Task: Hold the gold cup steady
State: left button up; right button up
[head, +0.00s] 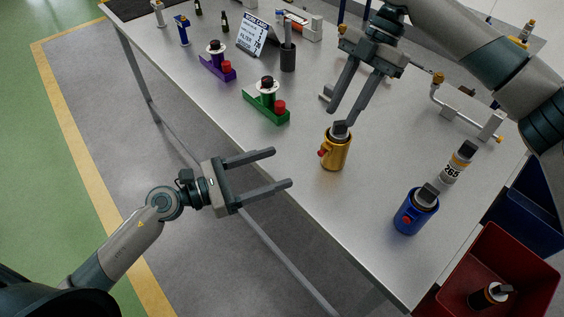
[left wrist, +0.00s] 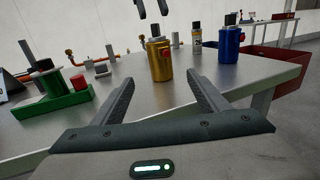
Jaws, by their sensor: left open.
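The gold cup (head: 335,153) stands upright near the table's front edge, with a red button on its side. A dark piece (head: 340,130) sticks up out of its top. In the left wrist view the gold cup (left wrist: 160,62) is straight ahead, beyond and between the fingers. My left gripper (head: 282,167) is open and empty, off the table's front edge to the left of the cup, its fingers pointing at it and apart from it. My right gripper (head: 344,116) is open just above the cup, its fingers pointing down, with nothing seen between them.
A blue cup (head: 416,212) and a labelled bottle (head: 458,163) stand to the right. Green (head: 266,106) and purple (head: 218,67) holders are farther left. A red bin (head: 497,245) is beyond the right table end. The tabletop between the green holder and gold cup is clear.

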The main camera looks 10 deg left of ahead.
aim_at(337, 148)
pick_arm(q)
jog(key=x, duration=1.7)
jog(key=shift+w+d+f, duration=0.1)
jog(key=shift+w+d, duration=0.05)
jog(key=shift+c, duration=0.6)
jog(key=c, duration=1)
jog(key=shift+c, duration=0.9)
pick_arm(e)
jog(key=shift+c, duration=0.9)
jog(key=c, duration=0.5)
jog(key=shift+s+a+r+h, duration=0.2)
jog(key=shift+s+a+h, duration=0.1)
jog(key=shift+s+a, duration=0.2)
grip_shut()
jog(key=s+a+r+t+h, duration=0.1)
jog(key=s+a+t+h, duration=0.3)
jog(key=s+a+t, duration=0.2)
jog(key=shift+s+r+t, duration=0.2)
jog(key=shift+s+t, duration=0.2)
jog(key=shift+s, duration=0.3)
